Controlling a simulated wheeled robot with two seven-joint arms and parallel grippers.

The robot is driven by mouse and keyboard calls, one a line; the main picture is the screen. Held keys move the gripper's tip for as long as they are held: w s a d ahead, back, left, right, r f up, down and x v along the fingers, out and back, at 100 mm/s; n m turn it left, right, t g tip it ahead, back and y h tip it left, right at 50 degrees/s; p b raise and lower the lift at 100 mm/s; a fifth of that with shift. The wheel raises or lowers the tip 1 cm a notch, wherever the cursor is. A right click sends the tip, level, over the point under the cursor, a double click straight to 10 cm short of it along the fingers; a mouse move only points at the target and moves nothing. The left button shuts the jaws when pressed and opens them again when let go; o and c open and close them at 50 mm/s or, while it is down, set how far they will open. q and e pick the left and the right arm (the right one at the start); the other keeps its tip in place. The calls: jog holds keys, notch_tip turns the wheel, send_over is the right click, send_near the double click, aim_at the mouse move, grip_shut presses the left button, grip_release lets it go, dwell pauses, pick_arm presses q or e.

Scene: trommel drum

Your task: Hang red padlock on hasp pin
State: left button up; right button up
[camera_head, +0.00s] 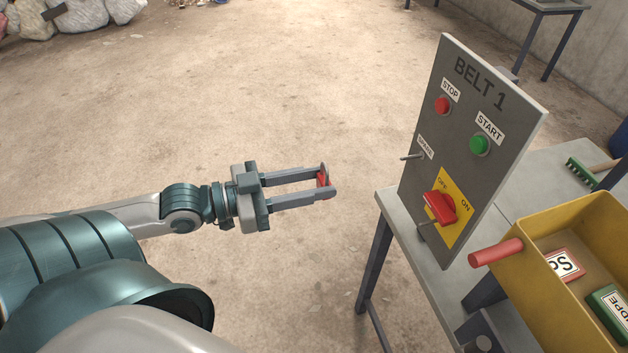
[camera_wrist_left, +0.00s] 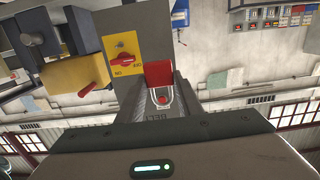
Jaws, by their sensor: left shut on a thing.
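The red padlock (camera_head: 323,180) is between the fingertips of my left gripper (camera_head: 325,181), which is shut on it. In the left wrist view the padlock (camera_wrist_left: 158,74) shows a red body and a pale U-shaped shackle. The grey BELT 1 panel (camera_head: 465,130) stands to the right of the gripper, with a clear gap between them. A short metal pin (camera_head: 411,157) sticks out from the panel's left side by a small label. Another small peg shows at the red rotary switch (camera_head: 441,207); I cannot tell for sure which is the hasp pin. My right gripper is out of view.
The panel carries a red STOP button (camera_head: 442,105) and a green START button (camera_head: 479,145). It stands on a grey table (camera_head: 398,215). A yellow bin (camera_head: 530,241) with a red handle (camera_head: 496,252) is to the right. The floor around my left gripper is clear.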

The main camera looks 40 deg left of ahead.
pick_arm(q)
jog(key=shift+p+v, duration=0.5)
jog(key=shift+v, duration=0.65)
jog(key=shift+p+v, duration=0.8)
jog(key=shift+v, duration=0.3)
dwell(0.3)
jog(key=p, duration=0.5)
send_near(319, 183)
jog(key=shift+s+a, duration=0.35)
jog(key=shift+s, duration=0.25)
dwell(1.6)
